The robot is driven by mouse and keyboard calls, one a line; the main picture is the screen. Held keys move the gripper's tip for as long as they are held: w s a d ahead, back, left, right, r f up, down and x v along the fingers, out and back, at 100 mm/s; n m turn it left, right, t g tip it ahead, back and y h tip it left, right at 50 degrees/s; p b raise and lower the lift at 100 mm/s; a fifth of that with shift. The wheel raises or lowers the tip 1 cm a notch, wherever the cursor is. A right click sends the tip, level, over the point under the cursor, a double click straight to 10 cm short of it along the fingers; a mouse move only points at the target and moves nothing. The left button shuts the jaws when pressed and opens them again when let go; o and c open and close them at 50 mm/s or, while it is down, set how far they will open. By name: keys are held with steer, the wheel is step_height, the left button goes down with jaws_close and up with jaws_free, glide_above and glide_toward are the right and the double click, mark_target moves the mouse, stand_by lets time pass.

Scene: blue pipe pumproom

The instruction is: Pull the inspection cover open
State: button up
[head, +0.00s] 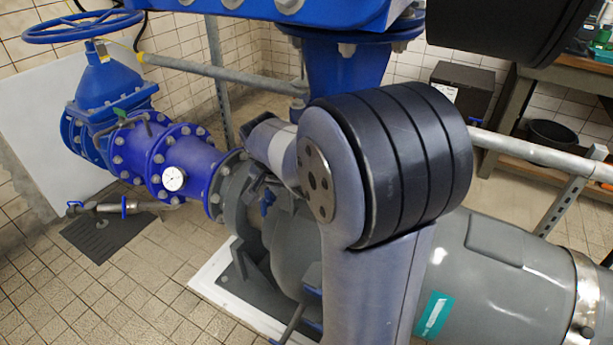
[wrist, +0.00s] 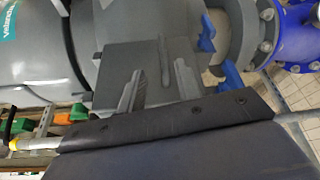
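In the wrist view, a flat dark grey panel (wrist: 118,62), which looks like the inspection cover, lies against the grey pump body. A slim upright grey bar (wrist: 164,62), perhaps its handle, stands on it. My gripper (wrist: 157,70) is in front of the panel, its two fingers apart on either side of the bar. I see a gap at each finger, so it does not look closed on the bar; whether a finger touches the panel I cannot tell.
The grey pump (head: 295,250) joins a blue pipe with a gauge (head: 173,178) and a blue handwheel valve (head: 80,27). A grey motor (head: 500,270) lies to the right. A horizontal rail (head: 540,152) runs behind.

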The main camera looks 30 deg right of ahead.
mark_target(292, 203)
steer(key=x, duration=0.3)
steer(key=b+x, duration=0.1)
steer(key=x, duration=0.3)
steer(key=w+b+x, duration=0.1)
steer(key=x, duration=0.2)
steer(key=shift+w+d, duration=0.1)
steer(key=shift+d, duration=0.2)
jaws_close()
